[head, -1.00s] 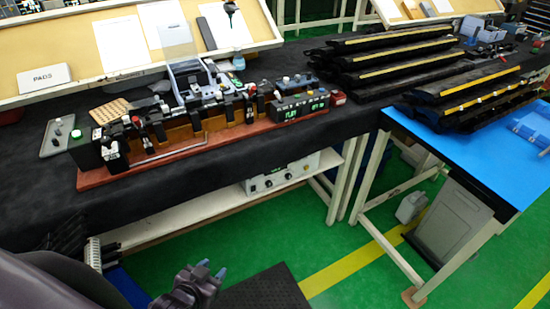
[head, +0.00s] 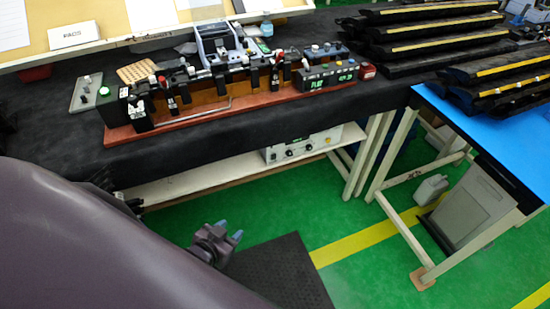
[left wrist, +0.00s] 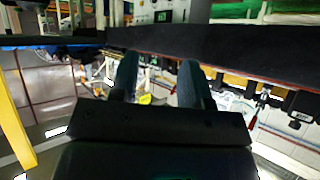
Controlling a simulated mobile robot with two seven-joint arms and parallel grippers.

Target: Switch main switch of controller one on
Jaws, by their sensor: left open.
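A white controller box (head: 303,146) with knobs on its front stands on the shelf under the black-covered table. A white box front with small dark details also shows at the top of the left wrist view (left wrist: 160,12); its switch is too small to make out. My left gripper (head: 238,238) is open and empty, low over the green floor, in front of the shelf and apart from the box. Its two fingers (left wrist: 157,78) stand apart in the left wrist view. My right gripper is not in view.
A clip fixture on a red-brown base (head: 200,120) stands on the table, with a green-lit display box (head: 328,78) at its right end. Pale table legs (head: 372,150) stand right of the shelf. A blue-topped table (head: 470,130) is at right. Open floor lies before the shelf.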

